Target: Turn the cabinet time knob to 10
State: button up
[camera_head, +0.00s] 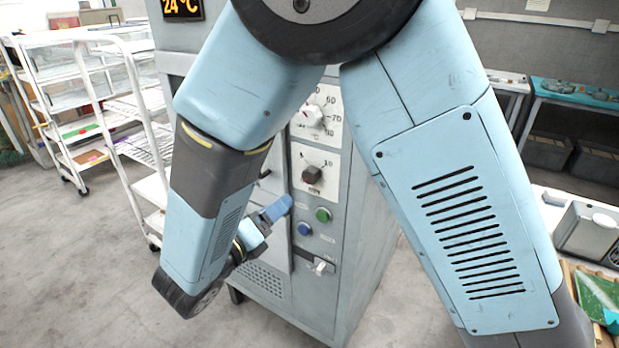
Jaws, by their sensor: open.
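The grey cabinet (362,215) stands in the middle, partly hidden behind my arm. Its front panel has two white dials. The upper one has a pale knob (309,116) and a scale with numbers such as 60 and 70. The lower one has a dark knob (313,174), with a partly visible "10" at its upper right; this looks like the time knob. Where its pointer stands is too small to tell. My gripper (279,209) is open and empty, left of and below the dark knob and apart from it. One blue finger shows clearly; the other is mostly hidden.
Below the dials are a green button (322,215), a blue button (304,229) and a switch (320,266). A display (183,8) reads 24 °C. White wheeled racks (127,95) stand at left. A bench with a grey device (590,232) is at right. The floor at lower left is clear.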

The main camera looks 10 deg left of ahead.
aim_at(309, 179)
jog(key=x, duration=1.3)
jog(key=shift+w, duration=0.35)
jog(key=shift+c, duration=0.3)
jog(key=c, duration=1)
